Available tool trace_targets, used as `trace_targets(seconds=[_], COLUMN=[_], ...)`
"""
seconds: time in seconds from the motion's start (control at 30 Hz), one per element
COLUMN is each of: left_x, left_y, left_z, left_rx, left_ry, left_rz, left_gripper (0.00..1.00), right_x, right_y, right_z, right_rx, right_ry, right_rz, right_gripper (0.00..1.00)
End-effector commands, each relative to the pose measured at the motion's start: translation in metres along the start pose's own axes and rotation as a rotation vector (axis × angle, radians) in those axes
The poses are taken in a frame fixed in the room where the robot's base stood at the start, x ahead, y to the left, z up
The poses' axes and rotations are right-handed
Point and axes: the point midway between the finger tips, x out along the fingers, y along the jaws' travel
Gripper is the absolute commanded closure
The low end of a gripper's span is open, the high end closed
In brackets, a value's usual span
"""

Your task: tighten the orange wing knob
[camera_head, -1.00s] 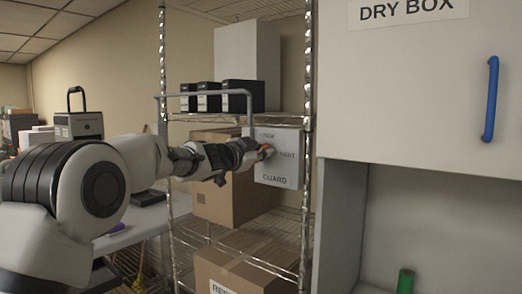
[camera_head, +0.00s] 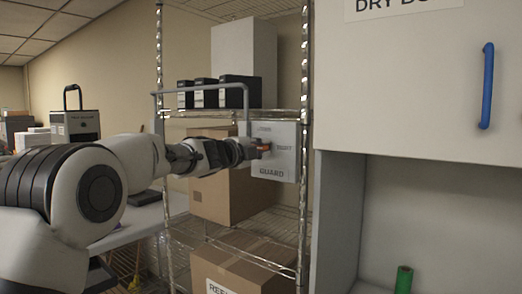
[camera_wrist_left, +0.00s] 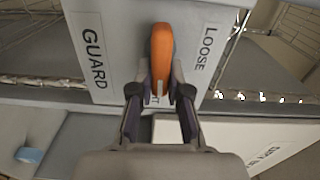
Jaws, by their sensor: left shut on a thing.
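The orange wing knob (camera_wrist_left: 161,55) sits on a white guard plate (camera_wrist_left: 112,45) lettered GUARD and LOOSE in the left wrist view. In the head view the left gripper (camera_head: 255,149) reaches the plate from the left. The fingers cover part of a label below the knob. My right gripper is not in view.
A wire shelf rack (camera_head: 305,200) with metal posts surrounds the plate. Cardboard boxes (camera_head: 230,195) stand behind and below, and black binders (camera_head: 238,92) above. A grey bent bar (camera_head: 200,91) runs above my arm. The dry box cabinet (camera_head: 420,90) stands close on the right.

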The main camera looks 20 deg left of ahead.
Motion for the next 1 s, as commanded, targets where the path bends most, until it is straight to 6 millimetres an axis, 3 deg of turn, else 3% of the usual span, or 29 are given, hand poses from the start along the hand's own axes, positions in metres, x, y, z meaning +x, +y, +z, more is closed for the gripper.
trace_targets(seconds=[0.67,0.7,0.73,1.0], left_x=[-0.0016,-0.0016,-0.0016,-0.0011], left_y=[-0.0077,-0.0077,-0.0077,-0.0036], left_z=[0.0009,0.0009,0.0009,0.0006], left_rx=[0.068,0.068,0.068,0.066], left_ry=[-0.003,-0.003,-0.003,-0.001], left_rz=[-0.013,-0.013,-0.012,-0.007], left_gripper=[1.00,0.69,0.59,0.58], right_x=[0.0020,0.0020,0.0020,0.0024], right_y=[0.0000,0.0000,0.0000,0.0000], right_z=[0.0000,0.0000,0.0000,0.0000], right_rx=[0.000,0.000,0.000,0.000], right_ry=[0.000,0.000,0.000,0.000], right_rz=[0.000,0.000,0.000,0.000], right_gripper=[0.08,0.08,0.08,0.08])
